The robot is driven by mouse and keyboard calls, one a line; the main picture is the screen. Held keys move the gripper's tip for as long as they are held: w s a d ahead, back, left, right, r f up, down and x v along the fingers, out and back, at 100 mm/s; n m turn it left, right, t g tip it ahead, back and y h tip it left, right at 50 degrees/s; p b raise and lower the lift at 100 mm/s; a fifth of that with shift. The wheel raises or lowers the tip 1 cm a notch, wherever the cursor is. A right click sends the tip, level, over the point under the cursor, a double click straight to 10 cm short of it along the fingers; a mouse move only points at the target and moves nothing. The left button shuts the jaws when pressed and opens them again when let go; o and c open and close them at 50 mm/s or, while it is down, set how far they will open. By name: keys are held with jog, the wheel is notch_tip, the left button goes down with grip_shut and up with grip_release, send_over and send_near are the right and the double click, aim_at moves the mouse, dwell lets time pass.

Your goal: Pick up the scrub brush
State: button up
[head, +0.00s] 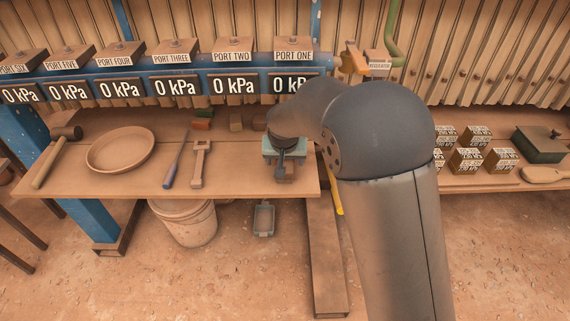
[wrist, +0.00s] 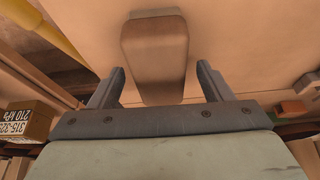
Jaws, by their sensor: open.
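A brown, rounded block that looks like the scrub brush (wrist: 154,58) lies on the workbench in the wrist view. It sits ahead of and between the two fingers of my gripper (wrist: 160,82), with its near end reaching the gap between them. My gripper is open, with a gap visible on each side of the block. In the head view my gripper (head: 284,157) is low over the right end of the bench. Only a small brown part of the brush (head: 287,179) shows there; my gripper and arm hide the rest. Bristles are not visible.
Small blocks (head: 236,121) lie behind. Pressure gauges (head: 233,87) line the back. Labelled boxes (head: 470,160) stand on the right shelf.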

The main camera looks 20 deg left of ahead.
jog(key=shift+w+f, duration=0.15)
jog(key=shift+f, duration=0.2)
jog(key=shift+f+b, duration=0.25)
jog(key=shift+b, duration=0.05)
dwell(0.5)
jog(key=c, duration=1.1)
